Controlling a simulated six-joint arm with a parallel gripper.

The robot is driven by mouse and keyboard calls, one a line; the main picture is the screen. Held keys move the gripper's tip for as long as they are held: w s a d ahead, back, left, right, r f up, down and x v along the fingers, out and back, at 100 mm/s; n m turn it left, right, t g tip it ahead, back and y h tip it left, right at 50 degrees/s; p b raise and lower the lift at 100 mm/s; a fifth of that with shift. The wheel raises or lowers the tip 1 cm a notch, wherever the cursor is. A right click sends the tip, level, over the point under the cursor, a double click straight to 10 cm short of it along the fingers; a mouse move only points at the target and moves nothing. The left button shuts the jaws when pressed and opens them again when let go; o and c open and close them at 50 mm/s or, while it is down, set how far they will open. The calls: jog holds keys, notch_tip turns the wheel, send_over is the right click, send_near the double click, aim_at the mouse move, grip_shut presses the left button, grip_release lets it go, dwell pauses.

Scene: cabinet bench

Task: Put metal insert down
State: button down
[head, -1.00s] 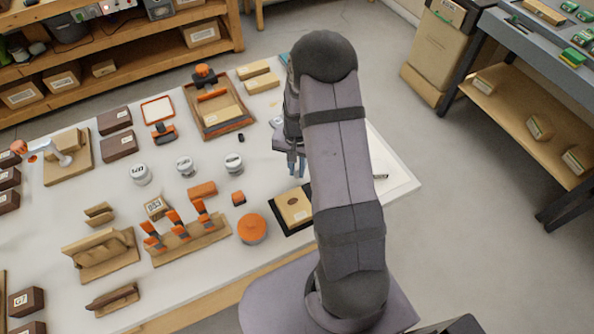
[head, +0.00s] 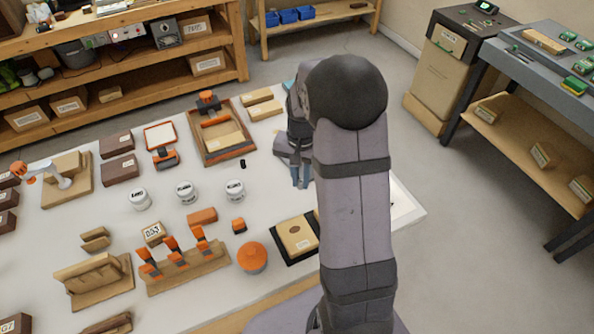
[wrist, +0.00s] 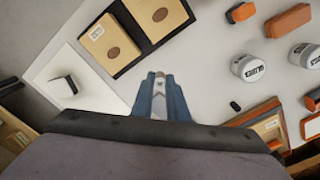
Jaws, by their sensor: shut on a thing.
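My gripper (wrist: 158,98) points down over the bench in the wrist view, with its blue fingers close together. It is shut on a small silver piece, seemingly the metal insert (wrist: 159,86), whose pale tip shows between the fingers. The lower part of the insert is hard to make out. In the head view my gripper (head: 301,176) hangs over the right part of the white bench top (head: 275,200), partly beside my arm. The insert is too small to tell there.
A black tray with a tan box (head: 299,236) lies nearer the front. White-lidded jars (head: 236,190) and a wooden tray (head: 220,143) lie left. A pale block (wrist: 64,84) sits on a white area in the wrist view. Bench beneath the fingers looks clear.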

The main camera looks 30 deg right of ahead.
jog(key=f, duration=0.1)
jog(key=f+b, duration=0.1)
jog(key=f, duration=0.1)
jog(key=s+f, duration=0.1)
jog(key=shift+d+f, duration=0.35)
jog(key=shift+f, duration=0.05)
jog(key=w+d, duration=0.1)
jog(key=w, duration=0.1)
jog(key=w+d+b, duration=0.1)
jog(key=w, duration=0.2)
jog(key=w+d+f+b, duration=0.1)
jog(key=w, duration=0.2)
jog(key=shift+d+f, duration=0.1)
jog(key=shift+d, duration=0.25)
jog(key=shift+n, duration=0.4)
jog(key=w, duration=0.1)
jog(key=w+d+r, duration=0.1)
jog(key=w, duration=0.1)
jog(key=w+r, duration=0.1)
jog(key=shift+w+d+r, duration=0.15)
jog(key=shift+d, duration=0.25)
notch_tip(320, 180, up, 6)
jog(key=n, duration=0.5)
jog(key=shift+w+n, duration=0.25)
jog(key=shift+n, duration=0.15)
jog(key=shift+d, duration=0.1)
jog(key=p, duration=0.2)
send_near(302, 169)
jog(key=shift+f, duration=2.6)
jog(key=shift+f, duration=0.1)
